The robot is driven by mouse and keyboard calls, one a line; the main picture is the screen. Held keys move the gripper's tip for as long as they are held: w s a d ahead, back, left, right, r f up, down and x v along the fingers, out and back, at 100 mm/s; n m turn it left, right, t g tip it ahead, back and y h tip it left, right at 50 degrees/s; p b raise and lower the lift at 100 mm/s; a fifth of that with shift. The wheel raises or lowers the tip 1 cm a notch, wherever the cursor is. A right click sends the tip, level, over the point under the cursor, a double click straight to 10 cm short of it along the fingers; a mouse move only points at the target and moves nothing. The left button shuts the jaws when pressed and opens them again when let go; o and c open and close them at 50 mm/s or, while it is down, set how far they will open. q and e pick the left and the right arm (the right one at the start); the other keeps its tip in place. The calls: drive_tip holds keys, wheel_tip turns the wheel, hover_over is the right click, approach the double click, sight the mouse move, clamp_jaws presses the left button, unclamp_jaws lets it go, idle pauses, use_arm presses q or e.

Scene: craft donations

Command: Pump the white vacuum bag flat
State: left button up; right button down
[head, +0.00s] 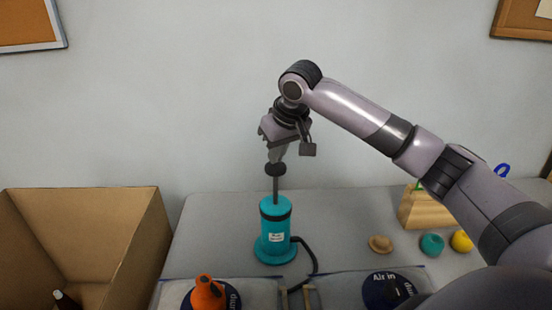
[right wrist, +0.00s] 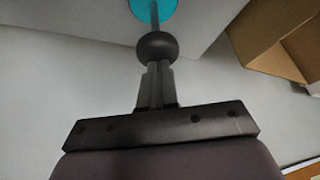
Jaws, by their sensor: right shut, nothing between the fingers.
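A teal hand pump (head: 275,232) stands upright on the table, its dark rod raised high with a round black knob (head: 275,169) on top. My right gripper (head: 276,158) is shut and empty, pointing down with its fingertips at the knob's top. In the right wrist view the shut fingers (right wrist: 156,84) end at the knob (right wrist: 157,47); I cannot tell if they press on it. Two pale grey bags lie at the front, a left one (head: 258,294) and a right one (head: 338,287), both cut off by the frame.
A black hose (head: 313,258) curves from the pump toward the bags. An orange cone-like piece (head: 207,295) sits on the left bag's blue disc. A cardboard box (head: 135,240) stands left.

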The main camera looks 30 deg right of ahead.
sight(277, 168)
drive_tip(key=shift+s+f+b, duration=0.1)
drive_tip(key=shift+f+b, duration=0.45)
drive_tip(key=shift+f, duration=3.5)
wheel_tip(277, 168, up, 3)
drive_tip(key=p, duration=0.3)
drive_tip(key=shift+r, duration=0.2)
drive_tip(key=shift+r+b, duration=0.3)
drive_tip(key=shift+r, duration=3.45)
